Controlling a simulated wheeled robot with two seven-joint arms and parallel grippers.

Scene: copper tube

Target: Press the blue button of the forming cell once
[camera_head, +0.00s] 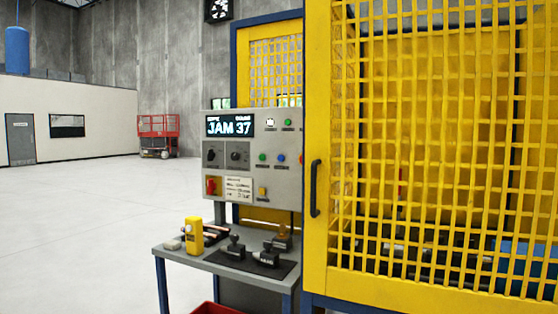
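The forming cell's grey control panel (252,155) stands in the middle of the head view. Its display (229,126) reads "JAM 37". The blue button (280,158) sits on the right half of the panel, with a green button (262,157) to its left. A red button shows partly at the panel's right edge, beside the yellow cage door. Neither of my grippers is in the head view. Nothing touches the blue button.
A yellow mesh door (440,150) with a black handle (315,188) fills the right side. A grey table (205,259) below the panel carries a yellow device (194,236) and several dark tools. A red bin (216,308) shows at the bottom. The floor at left is clear.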

